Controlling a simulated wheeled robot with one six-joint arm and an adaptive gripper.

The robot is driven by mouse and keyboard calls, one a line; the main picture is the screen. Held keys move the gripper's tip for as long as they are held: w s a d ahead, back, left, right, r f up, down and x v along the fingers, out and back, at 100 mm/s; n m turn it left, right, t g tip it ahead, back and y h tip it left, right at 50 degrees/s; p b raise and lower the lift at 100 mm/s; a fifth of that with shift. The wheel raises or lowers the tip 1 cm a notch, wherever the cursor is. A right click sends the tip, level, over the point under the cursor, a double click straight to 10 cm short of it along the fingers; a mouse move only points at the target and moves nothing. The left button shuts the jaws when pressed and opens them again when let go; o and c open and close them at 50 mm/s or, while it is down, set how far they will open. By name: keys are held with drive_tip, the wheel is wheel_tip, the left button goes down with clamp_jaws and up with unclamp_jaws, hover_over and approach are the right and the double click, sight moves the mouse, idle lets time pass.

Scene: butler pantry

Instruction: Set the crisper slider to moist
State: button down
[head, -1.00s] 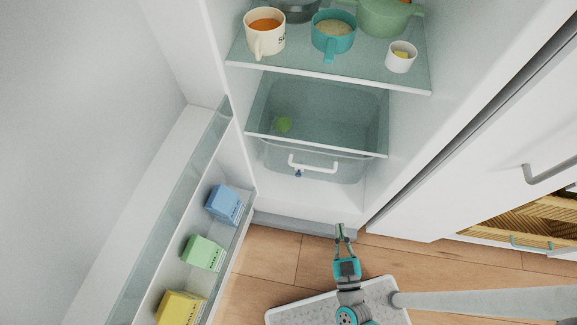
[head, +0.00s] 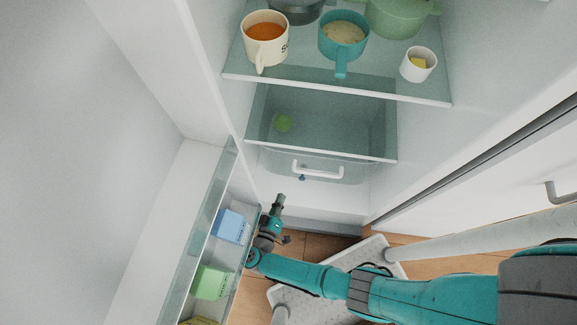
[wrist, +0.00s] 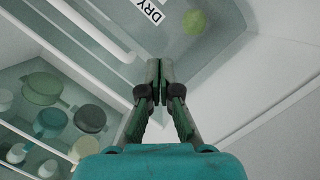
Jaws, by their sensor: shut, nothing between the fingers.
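The clear crisper drawer (head: 350,167) sits at the bottom of the open fridge, with a white bar handle (head: 318,170) on its front. A small blue knob (head: 302,178), which looks like the slider, shows just below the handle's left end. My gripper (head: 280,197) is shut and empty, below and left of the knob, apart from it in the picture. In the wrist view, the shut fingertips (wrist: 159,64) point towards the drawer front, where a "DRY" label (wrist: 151,10) shows. The knob is not clear there, and I see no moist label.
The open door with blue (head: 231,225) and green (head: 211,282) cartons stands close at left. A glass shelf (head: 300,78) above holds a mug (head: 265,42), pots and a small cup. A round green item (head: 283,123) lies in the drawer.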

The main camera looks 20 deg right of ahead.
drive_tip(key=w+d+f, duration=0.4)
drive_tip(key=w+d, duration=0.1)
drive_tip(key=d, duration=0.4)
drive_tip(key=shift+w+f, duration=0.25)
drive_tip(key=shift+s+d, duration=0.1)
drive_tip(key=shift+d, duration=0.05)
drive_tip(key=s+d, duration=0.6)
drive_tip(key=d, duration=0.3)
idle(0.5)
